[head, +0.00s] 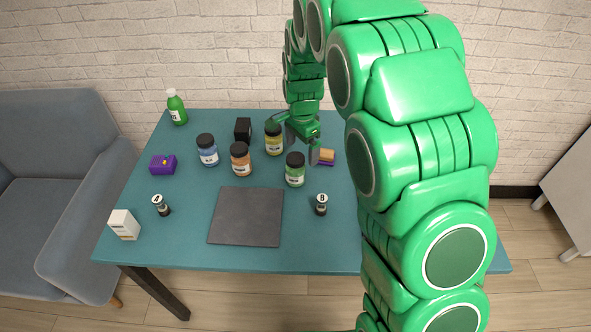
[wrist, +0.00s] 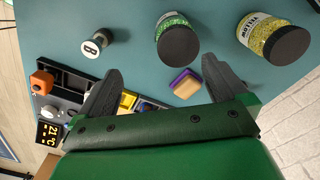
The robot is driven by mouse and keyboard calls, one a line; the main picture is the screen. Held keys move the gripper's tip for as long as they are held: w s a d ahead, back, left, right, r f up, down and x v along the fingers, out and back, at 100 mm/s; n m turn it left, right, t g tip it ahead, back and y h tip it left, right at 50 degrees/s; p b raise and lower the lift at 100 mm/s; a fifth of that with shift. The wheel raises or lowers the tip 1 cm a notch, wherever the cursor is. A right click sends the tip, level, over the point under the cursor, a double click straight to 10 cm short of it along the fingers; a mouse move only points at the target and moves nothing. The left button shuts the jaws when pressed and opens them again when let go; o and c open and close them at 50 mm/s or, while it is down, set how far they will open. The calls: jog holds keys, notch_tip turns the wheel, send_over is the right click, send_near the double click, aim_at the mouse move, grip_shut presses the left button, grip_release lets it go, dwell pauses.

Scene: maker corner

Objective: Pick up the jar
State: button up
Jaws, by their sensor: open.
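Several jars with dark lids stand on the teal table: a blue jar (head: 208,153), an orange jar (head: 241,163), a yellow jar (head: 274,142) and a green jar (head: 295,173). The task does not say which jar. My gripper (head: 302,148) is open and empty, above the table near the yellow and green jars. In the wrist view its fingers (wrist: 164,86) are spread wide. The green jar (wrist: 176,33) lies ahead of the gap between them, and the yellow jar (wrist: 262,38) is ahead to the right. Neither jar is between the fingers.
A purple block with a tan top (head: 327,156) sits beside the gripper. A black tray (wrist: 75,80) shows by the left finger.

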aim_at(295, 158)
jog(key=shift+w+a+f, duration=0.7)
jog(key=shift+f, duration=0.25)
jog(key=shift+w+a+f, duration=0.1)
jog(key=shift+a+f, duration=0.05)
jog(key=shift+f, duration=1.8)
jog(key=shift+w+a+f, duration=0.1)
jog(key=shift+f, duration=1.85)
jog(key=shift+c, duration=0.3)
jog(key=c, duration=1.3)
jog(key=shift+r, duration=0.1)
jog(key=shift+c, duration=0.2)
